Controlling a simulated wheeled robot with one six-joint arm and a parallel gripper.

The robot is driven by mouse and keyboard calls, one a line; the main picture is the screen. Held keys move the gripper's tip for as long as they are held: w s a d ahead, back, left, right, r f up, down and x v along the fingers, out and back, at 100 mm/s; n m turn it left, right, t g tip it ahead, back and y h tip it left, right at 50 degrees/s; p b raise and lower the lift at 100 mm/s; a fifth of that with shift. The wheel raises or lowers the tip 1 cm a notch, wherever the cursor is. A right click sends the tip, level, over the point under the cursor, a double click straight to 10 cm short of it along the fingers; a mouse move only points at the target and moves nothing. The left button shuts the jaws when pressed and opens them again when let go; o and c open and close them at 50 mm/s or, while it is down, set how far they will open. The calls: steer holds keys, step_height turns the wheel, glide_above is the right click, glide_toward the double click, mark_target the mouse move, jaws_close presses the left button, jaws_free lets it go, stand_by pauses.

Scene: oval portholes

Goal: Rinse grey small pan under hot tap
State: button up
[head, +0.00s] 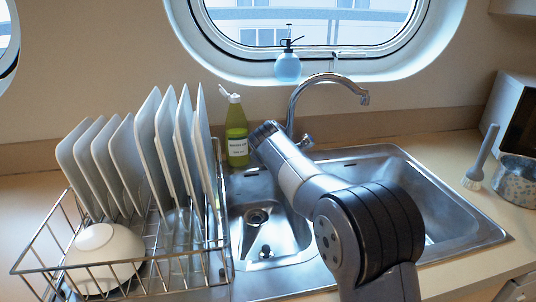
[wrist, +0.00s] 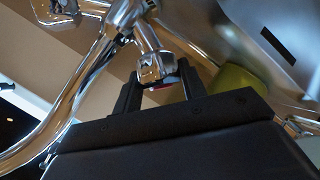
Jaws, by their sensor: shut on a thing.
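The chrome tap (head: 328,80) arches over the steel sink (head: 385,155) in the head view. My gripper (head: 268,130) is at the left of the tap's base; in the wrist view my gripper (wrist: 158,72) has its two fingers on either side of a chrome tap knob (wrist: 155,66) with a red mark, and is shut on it. The tap's curved spout (wrist: 75,105) passes at the left of that view. A speckled grey pan (head: 515,182) stands at the right edge of the counter; I cannot tell if it is the task's pan. My arm hides part of the sink.
A dish rack (head: 130,285) with several white plates and a white bowl (head: 103,258) stands left. A green bottle (head: 236,132) is behind the sink, close to my gripper. A brush (head: 481,160) is at right.

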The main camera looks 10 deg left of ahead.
steer(key=shift+b, duration=0.4)
steer(key=o, duration=1)
steer(key=shift+c, duration=0.2)
steer(key=v, duration=1)
steer(key=shift+s+b, duration=0.35)
steer(key=shift+s, duration=0.1)
